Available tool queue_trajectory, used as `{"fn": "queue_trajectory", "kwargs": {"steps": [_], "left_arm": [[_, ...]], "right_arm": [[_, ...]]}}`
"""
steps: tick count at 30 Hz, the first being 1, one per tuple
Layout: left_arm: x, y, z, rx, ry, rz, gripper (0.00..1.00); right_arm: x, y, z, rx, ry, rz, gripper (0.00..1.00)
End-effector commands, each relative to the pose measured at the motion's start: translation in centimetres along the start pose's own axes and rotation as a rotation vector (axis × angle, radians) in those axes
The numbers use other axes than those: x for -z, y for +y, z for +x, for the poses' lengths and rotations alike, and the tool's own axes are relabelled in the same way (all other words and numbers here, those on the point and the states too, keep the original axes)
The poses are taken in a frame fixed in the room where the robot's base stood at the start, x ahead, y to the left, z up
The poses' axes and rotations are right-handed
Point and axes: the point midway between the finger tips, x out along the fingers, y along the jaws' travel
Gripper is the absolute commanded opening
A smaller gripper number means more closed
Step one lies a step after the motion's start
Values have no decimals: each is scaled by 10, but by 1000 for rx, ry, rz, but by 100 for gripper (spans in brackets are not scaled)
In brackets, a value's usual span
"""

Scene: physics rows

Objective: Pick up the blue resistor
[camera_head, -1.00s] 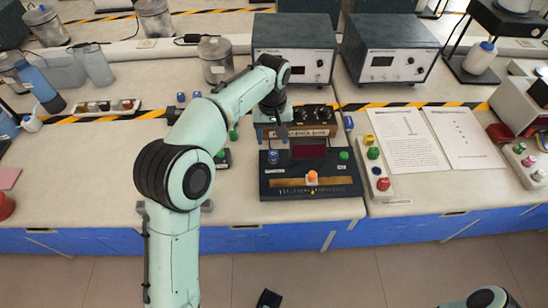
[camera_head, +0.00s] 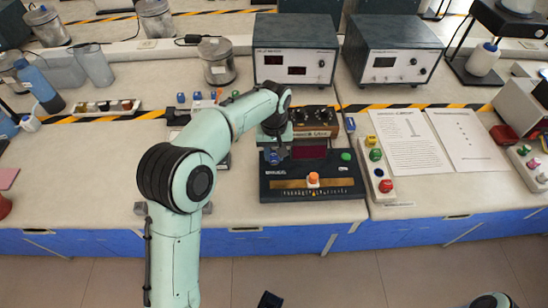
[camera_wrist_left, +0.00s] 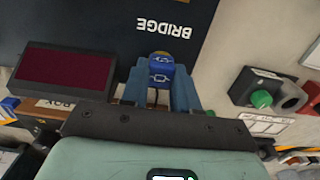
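The blue resistor (camera_wrist_left: 160,70) is a small blue block with a white symbol, close to the white BRIDGE lettering on the dark bridge box (camera_wrist_left: 110,20). In the head view this box (camera_head: 340,190) has an orange knob and a green button. My left gripper (camera_wrist_left: 160,82) is down at the resistor, with one blue finger on each side of it. Whether the fingers press on it cannot be told. In the head view the left gripper (camera_head: 275,153) is over the box's upper left, largely covering the resistor. My right gripper is not in view.
A brown box with black knobs (camera_head: 315,120) stands right behind the bridge box. A strip with coloured knobs (camera_head: 379,170) and paper sheets (camera_head: 410,145) lie to the right. Grey instruments (camera_head: 295,55) stand at the back. The bench front on the left (camera_head: 85,205) is clear.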

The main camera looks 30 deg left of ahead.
Motion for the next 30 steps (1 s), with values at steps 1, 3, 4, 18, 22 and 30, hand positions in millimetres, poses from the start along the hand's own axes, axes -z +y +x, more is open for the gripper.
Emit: {"fn": "queue_trajectory", "kwargs": {"steps": [1, 3, 4, 18, 22, 30], "left_arm": [[0, 0, 0, 0, 0, 0, 4], [0, 0, 0, 0, 0, 0, 0], [0, 0, 0, 0, 0, 0, 0], [1, 1, -23, -3, 4, 1, 0], [1, 1, -50, -3, 5, 1, 0], [1, 1, -131, -3, 6, 0, 0]], "right_arm": [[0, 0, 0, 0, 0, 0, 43], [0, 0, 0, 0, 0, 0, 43], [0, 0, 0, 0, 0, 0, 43], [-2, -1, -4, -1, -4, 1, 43], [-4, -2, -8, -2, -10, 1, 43], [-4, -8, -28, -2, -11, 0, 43]]}}
